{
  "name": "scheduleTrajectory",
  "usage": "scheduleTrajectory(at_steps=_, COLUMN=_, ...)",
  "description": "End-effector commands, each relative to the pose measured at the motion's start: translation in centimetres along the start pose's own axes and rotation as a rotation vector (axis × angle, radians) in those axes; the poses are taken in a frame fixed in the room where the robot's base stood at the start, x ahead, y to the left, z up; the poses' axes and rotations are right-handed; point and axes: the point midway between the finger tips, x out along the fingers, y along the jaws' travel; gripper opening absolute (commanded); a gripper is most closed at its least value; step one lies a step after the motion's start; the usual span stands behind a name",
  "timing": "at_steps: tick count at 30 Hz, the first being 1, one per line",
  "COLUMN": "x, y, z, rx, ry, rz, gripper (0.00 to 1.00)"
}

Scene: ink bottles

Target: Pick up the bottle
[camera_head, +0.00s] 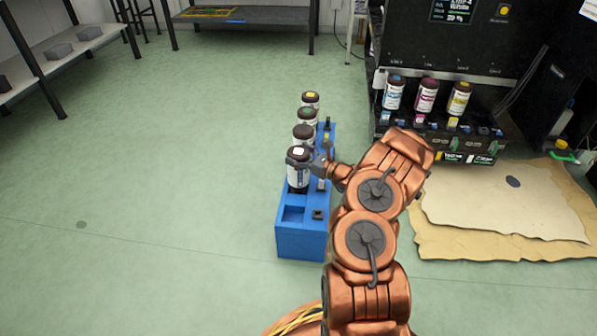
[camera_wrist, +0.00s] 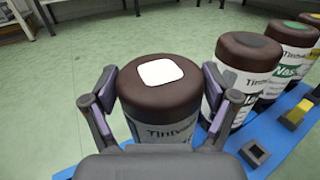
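The bottle (camera_head: 298,175) has a dark brown cap with a white square on top and a white label. It stands upright at the near end of a row of bottles in the blue rack (camera_head: 302,242). In the wrist view, the same bottle (camera_wrist: 160,95) fills the middle, between the two fingers of my gripper (camera_wrist: 158,82). One finger is on each side of it, with a narrow gap visible at the cap, so my gripper looks open around it. The bottle's lower part is hidden by my gripper in the wrist view.
Several similar bottles stand behind it, the closest being a dark-capped one (camera_wrist: 242,75). An empty square slot (camera_head: 293,214) is at the rack's near end. A black machine (camera_head: 450,60) with more bottles and cardboard (camera_head: 500,215) are at right.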

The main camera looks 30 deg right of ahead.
Motion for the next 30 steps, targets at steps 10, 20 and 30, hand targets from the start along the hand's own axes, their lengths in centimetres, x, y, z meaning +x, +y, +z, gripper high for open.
scheduleTrajectory(at_steps=10, x=0.0, y=0.0, z=0.0, rx=0.000, ry=0.000, rz=0.000, gripper=0.45)
scheduleTrajectory(at_steps=20, x=0.0, y=0.0, z=0.0, rx=-0.001, ry=0.000, rz=0.000, gripper=0.12)
scheduleTrajectory(at_steps=30, x=0.0, y=0.0, z=1.1, rx=-0.002, ry=-0.002, rz=0.000, gripper=0.12)
